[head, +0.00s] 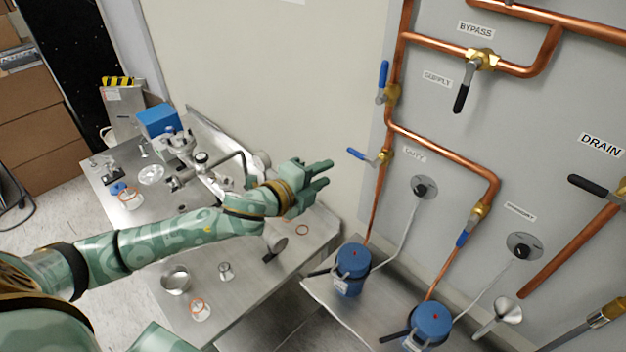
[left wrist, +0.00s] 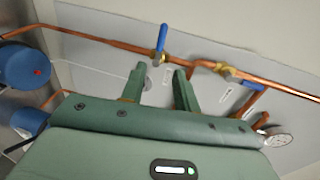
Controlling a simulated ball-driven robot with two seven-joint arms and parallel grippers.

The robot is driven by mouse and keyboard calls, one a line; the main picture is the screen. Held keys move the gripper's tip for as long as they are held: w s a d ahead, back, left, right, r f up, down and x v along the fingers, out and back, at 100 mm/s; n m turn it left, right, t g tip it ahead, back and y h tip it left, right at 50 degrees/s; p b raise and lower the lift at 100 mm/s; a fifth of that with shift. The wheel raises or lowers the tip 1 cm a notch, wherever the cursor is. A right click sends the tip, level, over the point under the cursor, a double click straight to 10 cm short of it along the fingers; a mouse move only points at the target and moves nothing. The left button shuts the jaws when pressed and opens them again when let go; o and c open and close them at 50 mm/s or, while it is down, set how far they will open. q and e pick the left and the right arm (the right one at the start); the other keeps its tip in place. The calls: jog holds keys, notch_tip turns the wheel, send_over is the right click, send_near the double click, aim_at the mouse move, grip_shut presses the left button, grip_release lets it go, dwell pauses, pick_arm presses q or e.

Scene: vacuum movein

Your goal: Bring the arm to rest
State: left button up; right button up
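My left arm (head: 150,243) reaches from the left across the steel table toward the pipe panel. My left gripper (head: 326,174) is in the air at the arm's end, in front of the wall left of the panel. Its two fingers stand apart with nothing between them. In the left wrist view the gripper (left wrist: 160,70) also shows as open and empty, with the panel's pipes and a blue-handled valve (left wrist: 161,40) beyond the fingertips. My right gripper is not in view.
The steel table (head: 240,300) holds glassware, metal fittings and a blue box (head: 158,120). Copper pipes with valves run over the grey panel (head: 440,140) on the right. Two blue canisters (head: 353,258) (head: 431,320) stand below it. Cardboard boxes (head: 40,130) are stacked at the far left.

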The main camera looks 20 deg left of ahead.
pick_arm(q)
jog(key=shift+v, duration=1.2)
